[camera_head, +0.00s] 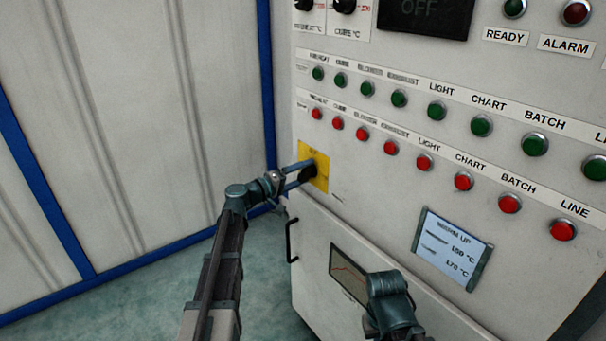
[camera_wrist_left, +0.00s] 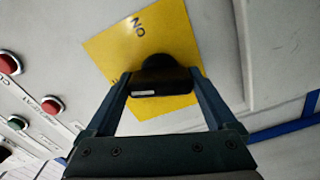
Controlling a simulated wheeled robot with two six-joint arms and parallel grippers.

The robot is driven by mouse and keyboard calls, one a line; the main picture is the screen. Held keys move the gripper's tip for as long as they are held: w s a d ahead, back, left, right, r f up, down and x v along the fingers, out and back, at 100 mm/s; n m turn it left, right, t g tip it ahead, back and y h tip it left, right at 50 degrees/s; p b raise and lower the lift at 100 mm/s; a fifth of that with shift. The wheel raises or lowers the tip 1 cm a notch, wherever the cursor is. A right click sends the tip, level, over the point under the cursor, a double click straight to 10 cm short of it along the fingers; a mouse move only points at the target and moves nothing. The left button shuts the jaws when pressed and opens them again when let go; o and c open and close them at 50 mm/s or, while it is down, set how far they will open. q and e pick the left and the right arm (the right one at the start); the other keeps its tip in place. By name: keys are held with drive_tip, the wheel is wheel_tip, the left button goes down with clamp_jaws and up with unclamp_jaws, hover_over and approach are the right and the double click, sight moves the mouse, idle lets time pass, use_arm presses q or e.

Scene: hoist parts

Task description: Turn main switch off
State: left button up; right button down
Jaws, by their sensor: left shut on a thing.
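The main switch is a black rotary knob (camera_wrist_left: 162,78) on a yellow plate (camera_head: 318,181) at the lower left of the panel. In the left wrist view the yellow plate (camera_wrist_left: 120,48) shows the letters "ON" near one corner. My left gripper (camera_head: 304,172) is at the knob; in the left wrist view its two fingers (camera_wrist_left: 163,90) stand on either side of the knob and are shut on it. The gripper hides part of the plate in the head view. My right arm (camera_head: 389,300) shows at the lower middle; its fingertips cannot be made out.
Rows of green buttons (camera_head: 437,110) and red buttons (camera_head: 424,162) lie above and right of the switch. A dark display (camera_head: 425,14) reads "OFF". A small sheet (camera_head: 452,250) reads "WARM UP". A black handle (camera_head: 290,240) sticks out below. Free floor lies at left.

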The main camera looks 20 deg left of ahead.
use_arm(q)
drive_tip(key=shift+n, duration=2)
drive_tip(key=o, duration=1.1)
drive_tip(key=shift+c, duration=0.2)
drive_tip(key=shift+a, duration=0.1)
drive_tip(key=v, duration=1.3)
drive_tip(key=shift+s+a, duration=0.2)
drive_tip(key=shift+s, duration=0.15)
